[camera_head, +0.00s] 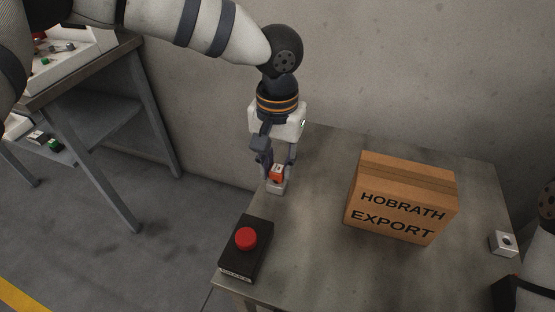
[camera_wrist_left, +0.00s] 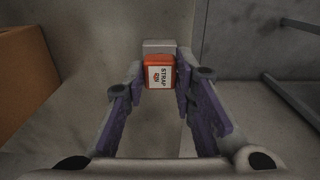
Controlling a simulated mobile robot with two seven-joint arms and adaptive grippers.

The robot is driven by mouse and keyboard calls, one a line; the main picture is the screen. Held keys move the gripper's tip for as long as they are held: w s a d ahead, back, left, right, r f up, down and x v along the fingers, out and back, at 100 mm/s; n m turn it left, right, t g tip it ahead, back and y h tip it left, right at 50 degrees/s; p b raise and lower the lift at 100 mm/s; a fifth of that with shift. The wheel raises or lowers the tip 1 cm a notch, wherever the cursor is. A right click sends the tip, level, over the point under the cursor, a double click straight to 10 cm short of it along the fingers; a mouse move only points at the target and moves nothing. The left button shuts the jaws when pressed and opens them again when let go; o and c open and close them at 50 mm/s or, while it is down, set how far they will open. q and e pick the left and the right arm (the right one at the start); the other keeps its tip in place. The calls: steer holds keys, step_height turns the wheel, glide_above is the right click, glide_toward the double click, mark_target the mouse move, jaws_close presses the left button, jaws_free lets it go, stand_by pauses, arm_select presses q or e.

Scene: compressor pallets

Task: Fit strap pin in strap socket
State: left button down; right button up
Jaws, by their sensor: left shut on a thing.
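My left gripper (camera_head: 274,176) reaches down at the left back part of the table and is shut on the orange strap pin (camera_head: 276,171). The label on the strap pin (camera_wrist_left: 160,77) faces the left wrist camera, between the two fingers. A light grey block (camera_head: 276,187) shows right below the pin; in the left wrist view this block (camera_wrist_left: 158,46) shows just beyond it. I cannot tell whether pin and block are joined. A silver block with a round hole (camera_head: 503,243) stands at the table's right edge. Which block is the strap socket does not show.
A cardboard box marked HOBRATH EXPORT (camera_head: 402,200) stands mid-table, right of my left gripper. A black box with a red button (camera_head: 245,250) sits at the front left edge. A side bench (camera_head: 85,70) stands at far left. The table between gripper and carton is clear.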

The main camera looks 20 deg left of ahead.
mark_target(277, 169)
arm_select(q)
steer(key=shift+f, duration=0.7)
steer(key=c, duration=1.2)
jaws_free()
steer(key=shift+c, duration=0.2)
steer(key=shift+r, duration=0.1)
step_height(277, 169, up, 12)
